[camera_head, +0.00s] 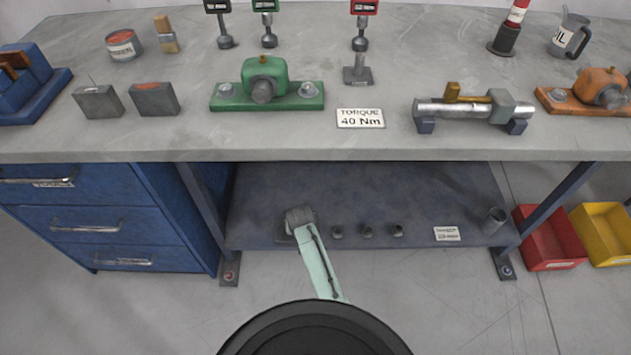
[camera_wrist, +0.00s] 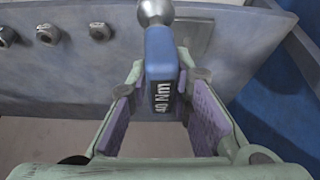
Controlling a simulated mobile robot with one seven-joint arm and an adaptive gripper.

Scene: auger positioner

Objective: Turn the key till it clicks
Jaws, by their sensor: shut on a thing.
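The key is a torque wrench with a blue handle (camera_wrist: 160,55) marked "40 Nm" and a round metal end at the top of the wrist view. My gripper (camera_wrist: 162,88) has its pale green fingers with purple pads on both sides of the lower handle and is shut on it. The round end's upper part is cut off by the picture edge, so what it joins is hidden. In the head view a card (camera_head: 360,118) on the bench reads "TORQUE 40 Nm". The wrench itself is not clearly seen there.
A grey bench top (camera_head: 330,148) spans the head view above a lower shelf (camera_head: 440,195). Small metal sockets (camera_head: 367,231) stand on the shelf. Blue drawers (camera_head: 75,225) are at left, and red (camera_head: 548,238) and yellow (camera_head: 606,232) bins at right. A green fixture (camera_head: 265,85) stands on the bench.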

